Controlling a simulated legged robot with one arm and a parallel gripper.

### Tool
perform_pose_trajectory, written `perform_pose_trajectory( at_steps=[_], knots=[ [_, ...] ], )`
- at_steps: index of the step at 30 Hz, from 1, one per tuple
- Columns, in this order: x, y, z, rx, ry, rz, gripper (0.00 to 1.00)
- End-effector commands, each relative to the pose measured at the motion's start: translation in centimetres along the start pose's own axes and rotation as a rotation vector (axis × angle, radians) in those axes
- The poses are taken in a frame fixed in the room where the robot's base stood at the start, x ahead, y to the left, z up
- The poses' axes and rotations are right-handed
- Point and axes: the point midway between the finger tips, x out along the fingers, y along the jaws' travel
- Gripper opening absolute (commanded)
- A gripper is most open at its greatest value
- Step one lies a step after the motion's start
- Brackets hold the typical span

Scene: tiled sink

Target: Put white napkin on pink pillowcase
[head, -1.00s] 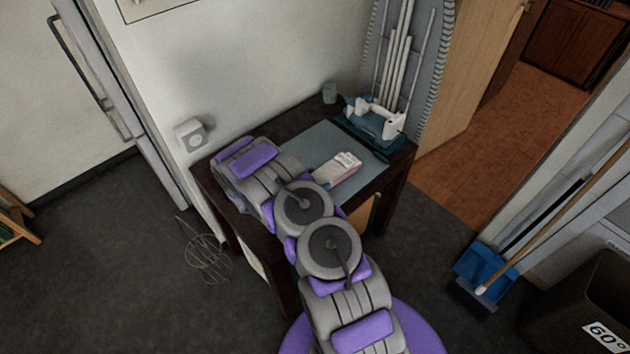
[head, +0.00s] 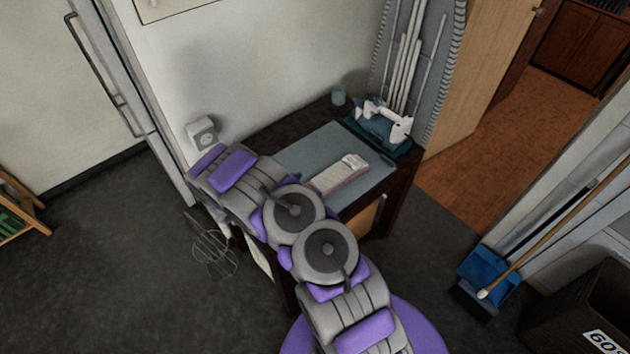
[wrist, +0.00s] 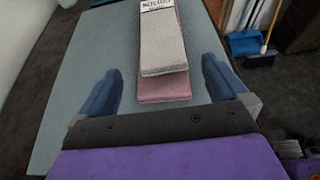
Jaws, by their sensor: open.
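The white napkin (wrist: 162,42) lies flat on top of the folded pink pillowcase (wrist: 163,91) on the grey-blue mat. A label with dark print shows at the napkin's far end. The pillowcase shows as a pink strip at the near end and along the side. In the head view the napkin (head: 344,172) covers most of the pillowcase. My gripper (wrist: 162,68) is open and empty, its blue fingers apart on either side of the stack's near end. In the head view my arm hides the gripper.
The mat (head: 322,146) lies on a dark table against the wall. A blue dustpan (head: 488,262) is on the floor at right. Mat around the stack is bare.

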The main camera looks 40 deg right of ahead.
Motion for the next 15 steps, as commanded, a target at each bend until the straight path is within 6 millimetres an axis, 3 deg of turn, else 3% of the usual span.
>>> perform_pose_trajectory(
  at_steps=[4, 10, 13, 15],
  knots=[
    [-2.3, 0.1, 0.1, -0.001, 0.000, 0.002, 1.00],
    [-3.5, -0.1, 0.5, 0.010, -0.001, -0.007, 1.00],
    [-3.8, -0.6, 2.4, 0.055, -0.006, -0.034, 1.00],
    [-4.2, -1.1, 4.8, 0.113, -0.012, -0.067, 1.00]
  ],
)
